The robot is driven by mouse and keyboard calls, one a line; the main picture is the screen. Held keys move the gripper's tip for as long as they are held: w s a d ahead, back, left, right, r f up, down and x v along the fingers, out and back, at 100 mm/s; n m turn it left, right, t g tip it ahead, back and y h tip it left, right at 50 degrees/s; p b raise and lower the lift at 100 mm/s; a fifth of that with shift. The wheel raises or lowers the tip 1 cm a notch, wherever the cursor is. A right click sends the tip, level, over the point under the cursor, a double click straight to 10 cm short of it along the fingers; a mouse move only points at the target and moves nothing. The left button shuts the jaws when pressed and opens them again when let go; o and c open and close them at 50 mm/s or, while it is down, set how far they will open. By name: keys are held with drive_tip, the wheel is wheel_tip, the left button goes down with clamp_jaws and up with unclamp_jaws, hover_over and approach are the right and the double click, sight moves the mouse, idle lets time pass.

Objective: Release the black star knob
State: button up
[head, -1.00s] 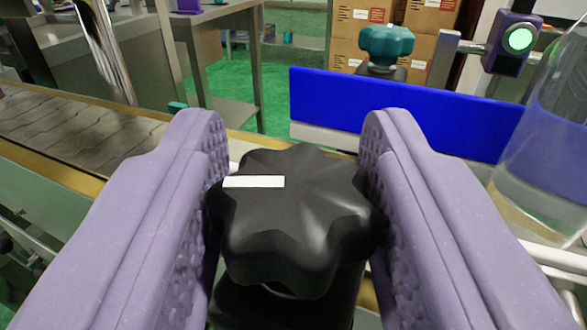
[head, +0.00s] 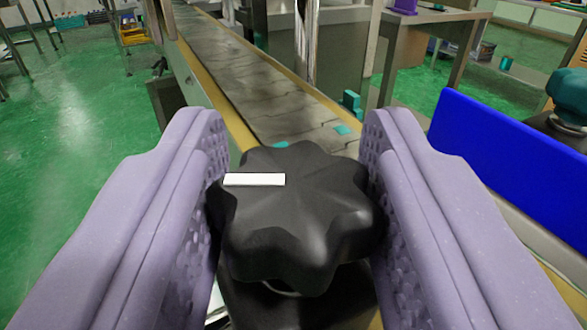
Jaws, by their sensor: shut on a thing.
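The black star knob (head: 300,215) fills the lower middle of the head view, with a white mark (head: 254,179) on its top toward the left. My gripper (head: 293,145) has two purple, textured fingers, one on each side of the knob. The fingers are shut on the knob and touch its left and right lobes. The black part beneath the knob is mostly hidden by the knob and fingers.
A conveyor (head: 260,90) with yellow edges runs away behind the knob. A blue panel (head: 510,170) stands to the right, with a teal knob (head: 570,95) beyond it. Green floor (head: 85,110) is open at the left. A metal table (head: 435,20) stands at the back right.

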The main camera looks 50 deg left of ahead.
drive_tip(key=shift+n+g+y, duration=0.5)
drive_tip(key=shift+g, duration=0.1)
drive_tip(key=o, duration=0.9)
drive_tip(key=shift+o, duration=0.2)
drive_tip(key=p+v, duration=0.1)
drive_tip(key=v, duration=0.7)
